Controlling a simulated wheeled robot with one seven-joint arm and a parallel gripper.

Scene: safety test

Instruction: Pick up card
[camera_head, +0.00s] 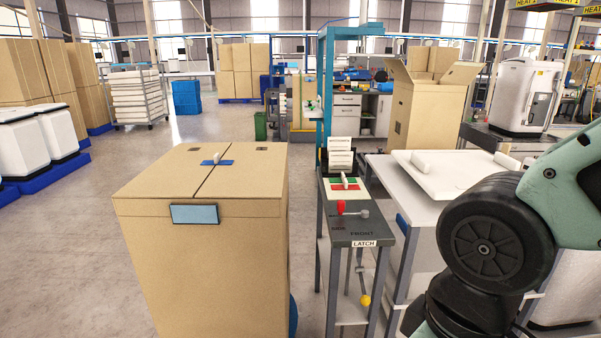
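I cannot tell for certain which item is the card. A light-blue flat rectangle (195,214) sits against the upper front face of a large closed cardboard box (215,270). A small blue strip (226,163) with a pale piece on it lies on the box's top seam. White card-like sheets (341,160) stand at the back of a narrow dark stand (342,227). In front of them lies a pale board (334,195) with green and red patches and a small white upright piece. My arm shows at the right; my gripper is out of view.
A red-handled lever (341,207) and a "LATCH" label (363,244) are on the stand, below a tall blue post (325,100). A white table (417,205) stands to its right, with an open box (424,105) behind. Floor is clear left of the closed box.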

